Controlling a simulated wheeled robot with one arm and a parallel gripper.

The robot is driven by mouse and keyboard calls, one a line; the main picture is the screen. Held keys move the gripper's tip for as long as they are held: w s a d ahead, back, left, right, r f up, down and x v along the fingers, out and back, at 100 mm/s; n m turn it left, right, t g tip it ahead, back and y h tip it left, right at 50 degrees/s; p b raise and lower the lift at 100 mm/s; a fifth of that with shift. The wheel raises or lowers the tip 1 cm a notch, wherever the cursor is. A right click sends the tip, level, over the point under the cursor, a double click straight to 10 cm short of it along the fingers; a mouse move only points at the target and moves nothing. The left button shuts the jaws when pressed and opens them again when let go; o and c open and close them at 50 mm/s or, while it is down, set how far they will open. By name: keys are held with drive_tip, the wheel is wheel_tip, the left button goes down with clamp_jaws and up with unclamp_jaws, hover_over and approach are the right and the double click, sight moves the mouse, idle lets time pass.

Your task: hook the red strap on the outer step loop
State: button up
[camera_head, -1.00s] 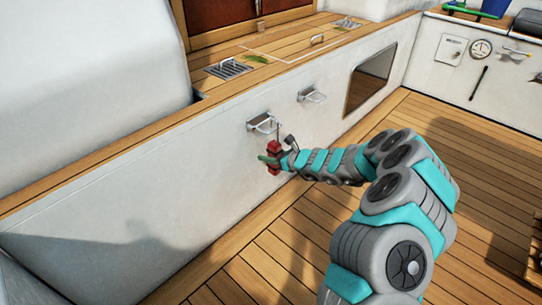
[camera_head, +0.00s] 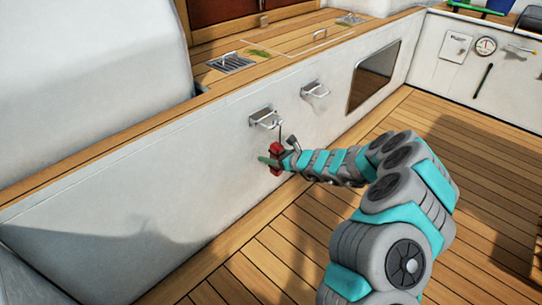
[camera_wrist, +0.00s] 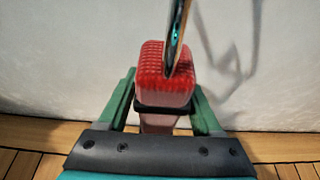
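The red strap (camera_head: 276,148) is in my gripper (camera_head: 272,161), close to the white side wall. In the wrist view its ribbed red body (camera_wrist: 152,62) sits between the two green fingers, with a thin metal hook (camera_wrist: 177,30) rising from its top. Two metal step loops are fixed to the wall: the nearer one (camera_head: 265,119) is just above the strap, the other (camera_head: 315,90) is farther right and higher in the picture. The hook's tip is out of the wrist view. In the head view the hook seems beside the nearer loop; I cannot tell if they touch.
The white wall (camera_head: 130,195) is right behind the gripper. A wooden ledge (camera_head: 150,128) runs along its top. A dark recessed panel (camera_head: 372,76) lies to the right. The plank floor (camera_head: 460,140) is open on the right.

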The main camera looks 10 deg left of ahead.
drive_tip(key=shift+o, duration=0.8)
